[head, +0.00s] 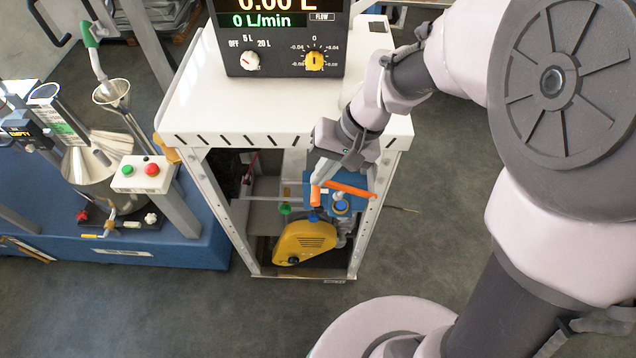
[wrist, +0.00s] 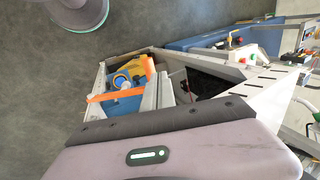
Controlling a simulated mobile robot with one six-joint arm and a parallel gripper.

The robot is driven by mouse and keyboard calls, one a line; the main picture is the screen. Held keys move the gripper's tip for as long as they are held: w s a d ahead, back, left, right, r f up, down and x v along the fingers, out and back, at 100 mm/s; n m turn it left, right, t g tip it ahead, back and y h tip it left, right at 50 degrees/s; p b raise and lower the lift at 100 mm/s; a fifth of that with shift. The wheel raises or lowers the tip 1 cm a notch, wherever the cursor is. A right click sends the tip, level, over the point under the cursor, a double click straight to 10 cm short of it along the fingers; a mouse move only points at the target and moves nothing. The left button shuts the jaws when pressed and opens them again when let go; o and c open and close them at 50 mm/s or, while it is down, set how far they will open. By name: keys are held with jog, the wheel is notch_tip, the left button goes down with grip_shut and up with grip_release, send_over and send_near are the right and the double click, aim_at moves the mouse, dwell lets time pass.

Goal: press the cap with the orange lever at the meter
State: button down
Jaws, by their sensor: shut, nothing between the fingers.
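The cap (head: 341,207) is a small round blue piece with a pale rim, on a blue body inside the cart's open frame. It also shows in the wrist view (wrist: 121,80). The orange lever (head: 350,188) is a flat bar beside the cap, and it shows in the wrist view (wrist: 102,97). A second orange piece stands to its left, partly behind my gripper. My gripper (head: 321,181) is shut and empty, just above and left of the cap. Whether it touches the lever is unclear. The meter (head: 285,40) stands on the cart top and reads zero.
The white cart top (head: 190,105) overhangs the opening, with metal posts at both sides. A yellow housing (head: 303,241) sits below the cap. A blue platform (head: 190,245) with a steel vessel and a button box (head: 142,174) stands at left. Grey floor is free in front.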

jog(key=v, duration=0.3)
jog(key=shift+a+r, duration=0.15)
jog(key=shift+a, duration=0.05)
jog(key=shift+d, duration=0.1)
jog(key=s+d+f+m+t+h+b, duration=0.2)
jog(key=s+d+m+t+b, duration=0.2)
jog(key=s+d+b, duration=0.4)
jog(key=s+t+b, duration=0.1)
jog(key=s+b, duration=0.3)
jog(key=s, duration=0.1)
jog(key=shift+d+t+h, duration=0.15)
jog(key=shift+t+h, duration=0.15)
jog(key=shift+f, duration=0.1)
dwell(0.5)
